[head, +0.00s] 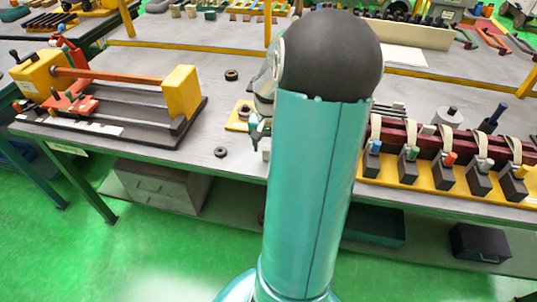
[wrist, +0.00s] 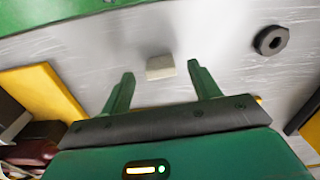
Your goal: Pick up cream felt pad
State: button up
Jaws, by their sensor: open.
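The cream felt pad (wrist: 160,67) is a small pale block lying flat on the grey bench top. In the wrist view it shows in the gap between my two green fingers, near their tips. My gripper (wrist: 160,70) is open, with one finger to each side of the pad and nothing held. Whether the fingertips are level with the pad or above it I cannot tell. In the head view a pale bit of the pad (head: 266,149) shows beside my arm, close to the bench's front edge. My arm hides most of my gripper there.
A dark ring (wrist: 270,40) lies near the pad; it also shows in the head view (head: 221,152). A yellow tray (head: 432,183) with several dark blocks stands to the right. A yellow-ended fixture (head: 181,92) stands at left.

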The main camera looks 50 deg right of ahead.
jog(key=shift+f, duration=1.55)
jog(key=c, duration=1.1)
jog(key=shift+o, duration=0.2)
jog(key=shift+r, duration=0.45)
notch_tip(320, 180, up, 2)
jog(key=shift+r, duration=0.15)
jog(key=s+a+r, duration=0.3)
jog(key=s+r, duration=0.6)
jog(key=s, duration=0.4)
jog(key=shift+s+a+r, duration=0.15)
jog(key=shift+s+r, duration=0.1)
jog(key=shift+r, duration=0.15)
